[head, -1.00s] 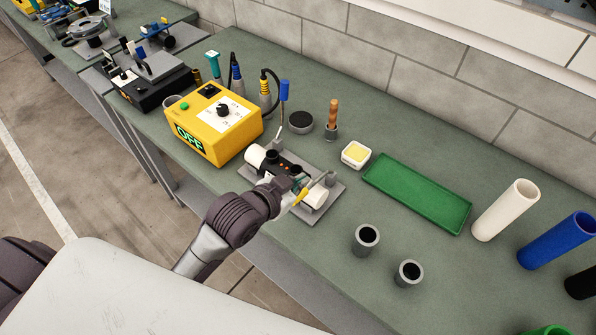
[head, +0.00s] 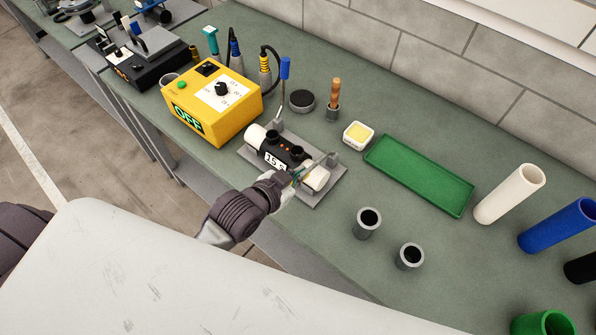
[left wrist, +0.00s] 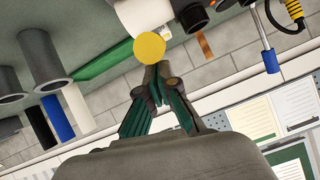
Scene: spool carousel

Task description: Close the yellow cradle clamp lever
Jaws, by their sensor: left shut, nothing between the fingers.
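The grey cradle (head: 322,196) stands near the bench's front edge and holds a white cylinder (head: 256,136) with a black sleeve (head: 271,148) around its middle. The sleeve has a white label on its front. At the cradle's right end a thin metal rod (head: 320,161) slants toward my left gripper (head: 298,178). The yellow knob is mostly hidden in the head view. In the left wrist view a yellow round knob (left wrist: 149,47) lies just beyond the shut, empty fingertips (left wrist: 157,73); contact cannot be told. A blue-handled lever (head: 285,69) stands upright at the cradle's left end.
A yellow control box (head: 212,105) reading OFF stands left of the cradle. A sponge dish (head: 358,136) and green tray (head: 418,175) lie to the right. Two grey cups (head: 367,223) stand in front of the tray, with bench space between them and the cradle.

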